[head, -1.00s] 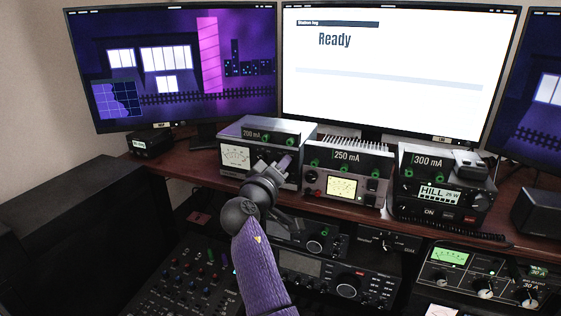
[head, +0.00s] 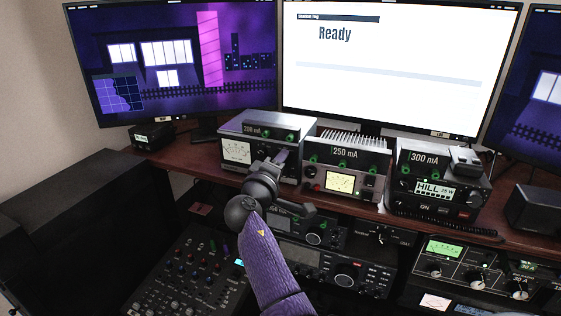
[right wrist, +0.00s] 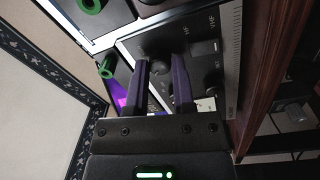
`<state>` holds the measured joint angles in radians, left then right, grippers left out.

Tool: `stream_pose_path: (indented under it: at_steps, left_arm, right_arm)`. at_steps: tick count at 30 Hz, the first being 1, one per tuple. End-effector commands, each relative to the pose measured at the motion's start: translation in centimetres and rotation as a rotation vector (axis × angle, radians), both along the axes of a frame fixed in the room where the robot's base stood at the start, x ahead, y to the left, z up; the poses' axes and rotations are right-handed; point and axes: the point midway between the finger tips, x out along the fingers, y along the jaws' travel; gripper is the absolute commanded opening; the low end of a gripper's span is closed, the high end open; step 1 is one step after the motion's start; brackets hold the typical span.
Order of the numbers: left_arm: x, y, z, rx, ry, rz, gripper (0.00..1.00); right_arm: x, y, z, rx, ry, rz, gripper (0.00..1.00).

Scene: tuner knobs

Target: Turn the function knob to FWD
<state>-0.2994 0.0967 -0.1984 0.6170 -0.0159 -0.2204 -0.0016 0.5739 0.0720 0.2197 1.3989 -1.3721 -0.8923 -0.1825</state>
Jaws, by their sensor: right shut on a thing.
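My right gripper (head: 282,156) reaches up to the right side of the front of the 200 mA meter unit (head: 237,152). In the right wrist view its two dark purple fingers (right wrist: 161,68) are closed in on a dark knob (right wrist: 157,45) on that unit's dark panel (right wrist: 205,72). The fingers and the wrist hide most of the knob in the head view. The panel carries HF and VHF marks; I cannot read a FWD mark or tell where the knob points. My left gripper is in neither view.
The 250 mA unit (head: 344,152) and the 300 mA unit (head: 424,158) stand close to the right on the wooden shelf (head: 520,190). A mixer (head: 190,275) and more radios (head: 350,272) with knobs lie below my right arm. Monitors (head: 395,70) stand behind.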

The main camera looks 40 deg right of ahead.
Motion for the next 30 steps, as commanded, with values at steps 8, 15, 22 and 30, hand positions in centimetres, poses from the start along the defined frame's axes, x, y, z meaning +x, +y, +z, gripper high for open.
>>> stream_pose_path:
  at_steps: [8,15,22,30]
  left_arm:
    - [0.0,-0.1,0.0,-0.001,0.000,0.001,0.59]
    - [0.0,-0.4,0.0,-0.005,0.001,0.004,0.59]
    - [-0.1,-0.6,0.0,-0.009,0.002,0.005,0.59]
    - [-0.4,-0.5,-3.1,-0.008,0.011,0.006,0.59]
  right_arm:
    - [0.0,0.0,0.0,-0.002,0.000,0.001,0.37]
    - [0.0,0.0,0.0,0.000,0.000,0.000,0.66]
    - [0.0,0.0,0.0,0.000,0.000,0.000,0.66]
    - [0.1,0.1,-0.9,0.154,-0.293,0.000,0.66]
